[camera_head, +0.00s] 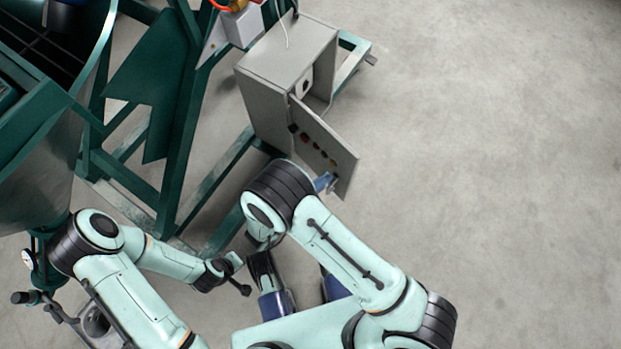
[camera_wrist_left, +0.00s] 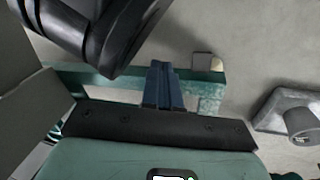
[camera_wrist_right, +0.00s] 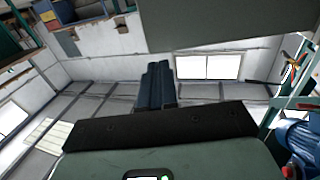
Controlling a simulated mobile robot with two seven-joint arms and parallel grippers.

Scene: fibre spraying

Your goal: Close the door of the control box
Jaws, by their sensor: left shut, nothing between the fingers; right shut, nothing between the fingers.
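The grey control box (camera_head: 275,95) is fixed to the green frame at upper centre in the head view. Its door (camera_head: 325,150) stands open, swung out toward the lower right, with several knobs on its face. My right gripper (camera_head: 327,182) is beside the lower part of the door; I cannot tell if it touches. In the right wrist view its blue fingers (camera_wrist_right: 158,85) are shut and empty, with a grey panel, likely the door, above them. My left gripper's fingers (camera_wrist_left: 163,85) are shut and empty in the left wrist view; in the head view I cannot make them out clearly.
The green machine frame (camera_head: 180,120) fills the left and runs behind the box. A green hopper (camera_head: 45,150) stands at far left. Open concrete floor (camera_head: 500,150) lies to the right. In the right wrist view a blue motor (camera_wrist_right: 300,140) shows at right.

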